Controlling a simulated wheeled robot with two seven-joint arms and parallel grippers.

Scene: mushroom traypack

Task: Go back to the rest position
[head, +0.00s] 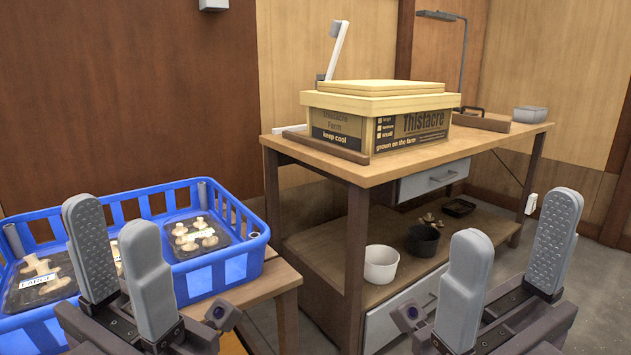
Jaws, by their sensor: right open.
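My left gripper (119,268) is at the lower left, in front of the blue crate. Its two grey fingers stand apart with nothing held between them, so it is open. My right gripper (512,272) is at the lower right, in front of the wooden workbench. Its fingers are wide apart and empty. The blue crate (222,276) stands on a low wooden table and holds black trays of mushrooms. One tray (198,235) lies at the crate's right side. Another tray (14,296) with a white label lies at the left, partly cut by the crate wall.
The workbench (400,176) carries a lidded Thistacre box (376,128), a lamp and a grey container (530,114). Its lower shelf holds a white pot (381,264), a black pot (423,240), a dark tray and loose mushrooms.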

